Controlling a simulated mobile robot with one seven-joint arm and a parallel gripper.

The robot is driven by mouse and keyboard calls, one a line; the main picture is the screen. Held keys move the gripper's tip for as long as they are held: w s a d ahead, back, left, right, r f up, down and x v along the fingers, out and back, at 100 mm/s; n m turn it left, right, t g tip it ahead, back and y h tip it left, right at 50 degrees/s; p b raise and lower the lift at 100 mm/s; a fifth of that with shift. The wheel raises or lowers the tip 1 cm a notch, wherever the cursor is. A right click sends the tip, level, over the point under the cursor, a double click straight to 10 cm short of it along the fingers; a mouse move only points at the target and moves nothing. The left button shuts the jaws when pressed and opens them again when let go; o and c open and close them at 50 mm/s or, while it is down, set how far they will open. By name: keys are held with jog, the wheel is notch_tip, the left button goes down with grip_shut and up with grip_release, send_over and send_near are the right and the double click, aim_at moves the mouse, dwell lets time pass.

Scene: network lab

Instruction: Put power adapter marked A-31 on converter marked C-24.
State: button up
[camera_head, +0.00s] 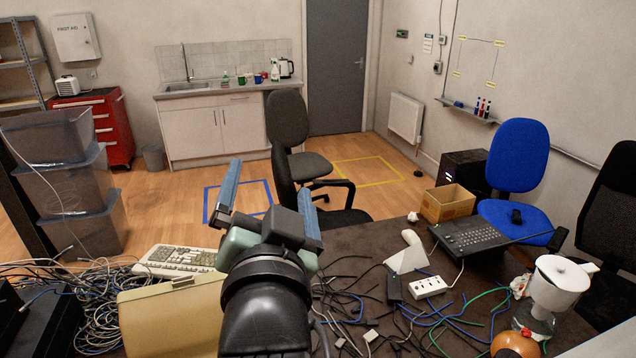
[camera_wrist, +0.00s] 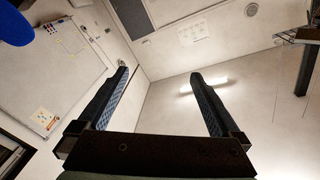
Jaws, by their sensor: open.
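My gripper (camera_head: 270,178) is raised above the near side of the dark table, its two blue-padded fingers apart with nothing between them. In the wrist view, my gripper (camera_wrist: 158,73) points up toward bare wall and ceiling, and no table object shows. A small black box-shaped block (camera_head: 394,288) lies among cables right of my arm and could be a power adapter. No A-31 or C-24 marking is legible in either view, so I cannot tell which items are the adapter and the converter. My arm hides part of the table's middle.
A white socket strip (camera_head: 428,286), a black keypad device (camera_head: 470,237) and a cardboard box (camera_head: 447,203) are on the table's right side. Tangled cables (camera_head: 82,305), a keyboard (camera_head: 178,261) and a beige case (camera_head: 170,318) crowd the left.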

jog(key=s+d+r+n+t, duration=0.1)
jog(key=s+r+t, duration=0.2)
jog(key=r, duration=0.4)
jog(key=s+d+r+n+t+h, duration=0.1)
jog(key=s+d+r+n+t, duration=0.1)
jog(key=s+r, duration=0.3)
jog(key=s+d+r+n+t+h, duration=0.1)
jog(key=s+r+t, duration=0.3)
jog(key=r, duration=0.7)
jog(key=shift+s+d+n, duration=0.4)
jog(key=shift+s+d, duration=0.15)
jog(key=shift+d, duration=0.2)
